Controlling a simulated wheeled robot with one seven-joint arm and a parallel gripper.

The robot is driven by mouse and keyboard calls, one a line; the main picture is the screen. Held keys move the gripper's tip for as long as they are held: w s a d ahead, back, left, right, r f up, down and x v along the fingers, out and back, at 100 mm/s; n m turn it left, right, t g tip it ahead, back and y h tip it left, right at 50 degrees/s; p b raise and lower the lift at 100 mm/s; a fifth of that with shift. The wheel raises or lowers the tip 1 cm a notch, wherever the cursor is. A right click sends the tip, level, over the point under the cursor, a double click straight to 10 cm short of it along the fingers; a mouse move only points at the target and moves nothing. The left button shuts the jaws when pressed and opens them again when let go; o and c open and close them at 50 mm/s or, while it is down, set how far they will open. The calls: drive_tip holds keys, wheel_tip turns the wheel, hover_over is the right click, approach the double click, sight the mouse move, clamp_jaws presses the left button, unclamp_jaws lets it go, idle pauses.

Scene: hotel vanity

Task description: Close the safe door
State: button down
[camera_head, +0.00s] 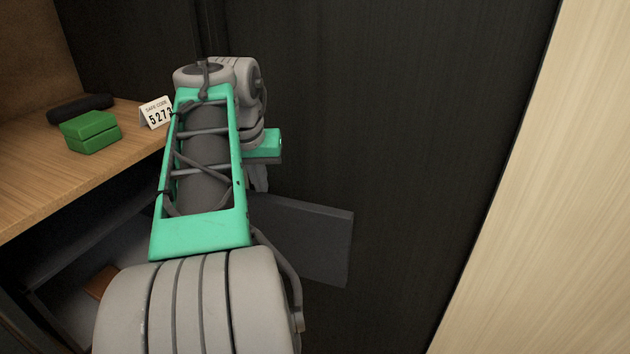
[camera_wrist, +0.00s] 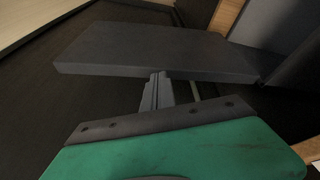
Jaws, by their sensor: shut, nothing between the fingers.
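The safe door (camera_head: 312,238) is a dark grey flat panel standing open, out to the right of the safe (camera_head: 62,262) under the wooden shelf. In the wrist view the door (camera_wrist: 155,50) lies across the upper middle. My gripper (camera_head: 260,183) is shut and empty, just above the door's top edge in the head view. In the wrist view its fingers (camera_wrist: 157,90) reach up to the door's near edge; I cannot tell whether they touch it. My arm hides part of the safe opening and the door's hinge side.
A brown object (camera_head: 101,283) lies inside the safe. A dark wall (camera_head: 400,120) is behind, and a pale wood panel (camera_head: 560,200) stands at right.

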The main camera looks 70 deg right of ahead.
drive_tip(key=s+d+r+m, duration=0.2)
drive_tip(key=s+d, duration=0.1)
drive_tip(key=s, duration=0.2)
drive_tip(key=s+d+r+m, duration=0.2)
drive_tip(key=s+d+r, duration=0.1)
drive_tip(key=s, duration=0.3)
drive_tip(key=shift+g, duration=0.4)
drive_tip(key=b+x, duration=0.1)
drive_tip(key=x, duration=0.8)
drive_tip(key=shift+w+d+f, duration=0.15)
drive_tip(key=shift+f, duration=0.05)
drive_tip(key=a, duration=0.3)
drive_tip(key=shift+w+a+f, duration=0.1)
drive_tip(key=shift+a+f, duration=0.2)
drive_tip(key=shift+f, duration=0.1)
drive_tip(key=shift+a, duration=0.1)
